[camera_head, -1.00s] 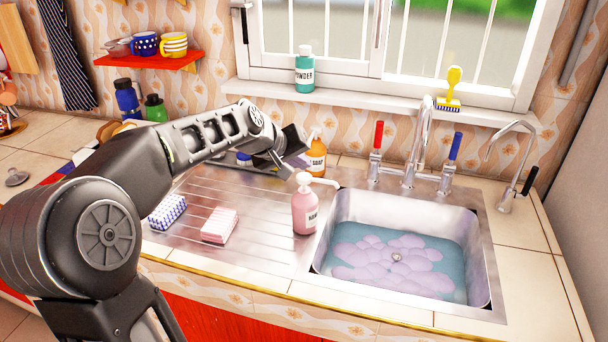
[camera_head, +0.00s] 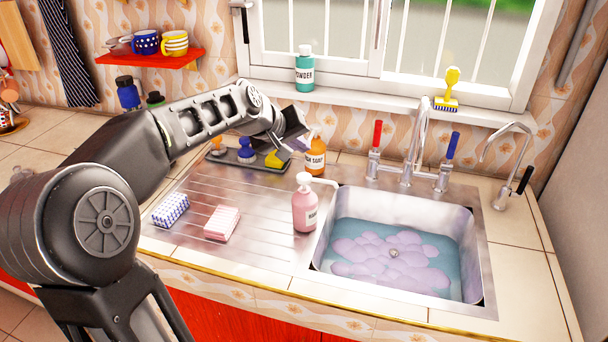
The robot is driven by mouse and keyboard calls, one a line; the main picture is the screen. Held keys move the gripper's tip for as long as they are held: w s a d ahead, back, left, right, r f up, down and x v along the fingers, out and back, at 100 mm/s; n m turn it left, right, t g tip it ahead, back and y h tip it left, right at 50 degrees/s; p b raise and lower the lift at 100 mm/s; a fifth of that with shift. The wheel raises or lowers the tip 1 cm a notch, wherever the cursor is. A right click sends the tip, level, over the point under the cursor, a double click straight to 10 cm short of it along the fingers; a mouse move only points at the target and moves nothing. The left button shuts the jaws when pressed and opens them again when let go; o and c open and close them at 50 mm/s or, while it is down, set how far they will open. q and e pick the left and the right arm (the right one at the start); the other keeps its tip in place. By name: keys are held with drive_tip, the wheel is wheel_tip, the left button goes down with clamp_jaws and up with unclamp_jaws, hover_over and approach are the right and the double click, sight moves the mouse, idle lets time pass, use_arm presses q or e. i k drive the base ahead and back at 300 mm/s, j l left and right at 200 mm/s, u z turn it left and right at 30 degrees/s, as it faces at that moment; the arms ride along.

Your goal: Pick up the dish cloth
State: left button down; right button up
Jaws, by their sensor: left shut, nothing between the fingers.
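Two small folded cloth-like pads lie on the steel drainboard: a blue-and-white checked one (camera_head: 170,210) and a pink striped one (camera_head: 221,222). I cannot tell for sure which is the dish cloth. My left gripper (camera_head: 291,145) is shut and empty, over the back of the drainboard near the orange soap bottle. It is well behind and to the right of both pads and apart from them. Its fingertips are small and partly hidden by the wrist. My right gripper is out of view.
A pink pump bottle (camera_head: 305,205) stands beside the sink (camera_head: 335,288), which holds water and suds. The orange soap bottle (camera_head: 315,157) and a dark tray (camera_head: 232,157) with brushes and a yellow sponge (camera_head: 277,159) are at the back.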

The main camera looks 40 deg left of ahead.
sight(223, 222)
drive_tip(key=k, duration=1)
